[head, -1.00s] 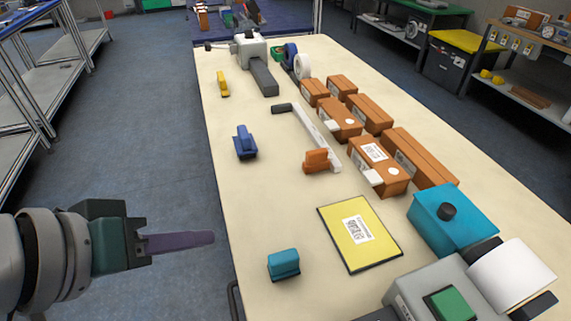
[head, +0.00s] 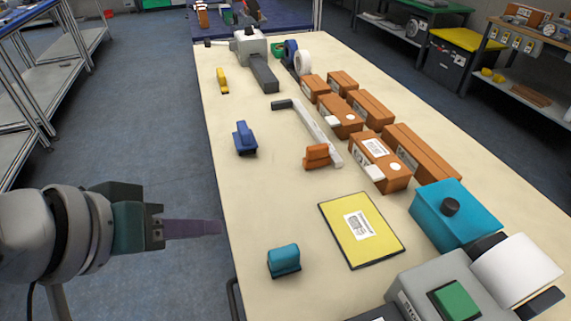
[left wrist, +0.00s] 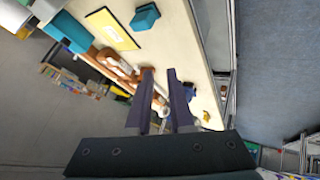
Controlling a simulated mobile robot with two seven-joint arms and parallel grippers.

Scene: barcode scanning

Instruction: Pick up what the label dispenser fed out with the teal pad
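The teal pad (head: 284,262) stands on the near left part of the table; it also shows at the top of the left wrist view (left wrist: 145,17). The grey label dispenser (head: 415,290), with a white roll (head: 515,270) and a green button, is at the bottom right, cut off by the frame. I cannot make out a fed-out label on it. My left gripper (head: 220,227) is just off the table's left edge, left of the teal pad and apart from it. In the left wrist view, its dark fingers (left wrist: 159,72) are apart with nothing between them. My right gripper is not in view.
A yellow sheet with a label (head: 338,213) lies right of the pad. A teal box (head: 430,215) with a black knob stands beyond the dispenser. Several brown boxes line the right side.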

